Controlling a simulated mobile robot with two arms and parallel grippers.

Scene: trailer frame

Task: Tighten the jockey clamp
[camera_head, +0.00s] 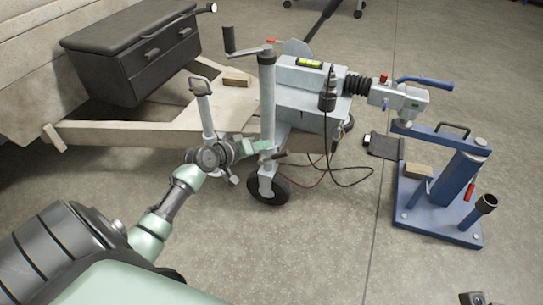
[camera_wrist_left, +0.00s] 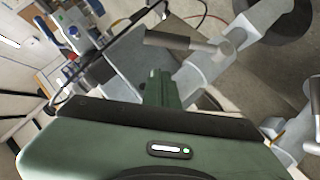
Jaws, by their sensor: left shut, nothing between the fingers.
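The jockey wheel's grey post (camera_head: 267,95) stands upright through the trailer's drawbar, with a crank (camera_head: 240,50) at its top and a black wheel (camera_head: 267,186) on the floor. The clamp around the post is mostly hidden in the head view by my left gripper (camera_head: 262,146). In the left wrist view, a grey bar with a pale end (camera_wrist_left: 190,42), likely the clamp's handle, lies just beyond my green fingers (camera_wrist_left: 158,88). The fingers are shut and empty; I cannot tell whether they touch the bar.
A second grey post with a handle (camera_head: 203,100) stands left of the jockey post, near my left wrist. Cables (camera_head: 335,180) hang by the wheel. A blue stand (camera_head: 455,190) under the coupling (camera_head: 400,97) is at right.

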